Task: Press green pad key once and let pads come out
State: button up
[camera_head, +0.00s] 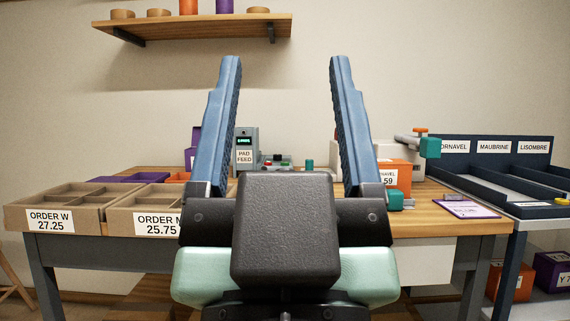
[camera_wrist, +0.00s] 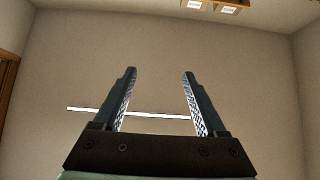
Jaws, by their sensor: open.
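The pad feed unit (camera_head: 245,146) is a grey box with a small green-lit display and a "PAD FEED" label, standing at the back of the workbench. Small red and green parts show to its right, low between my fingers; I cannot tell which of them is the green pad key. My gripper (camera_head: 285,65) is open and empty, its two blue fingers pointing up in front of the bench and partly hiding it. In the wrist view my gripper (camera_wrist: 158,72) is also open, facing a bare wall. No loose pads can be made out.
Cardboard trays labelled ORDER W (camera_head: 50,222) and ORDER M (camera_head: 157,223) sit at the bench's left front. An orange box (camera_head: 396,172) and a pale machine with a teal-ended handle (camera_head: 430,147) stand right of centre. A dark sorting rack (camera_head: 495,150) is at far right. A shelf (camera_head: 200,26) hangs above.

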grip_shut()
dwell(1.5)
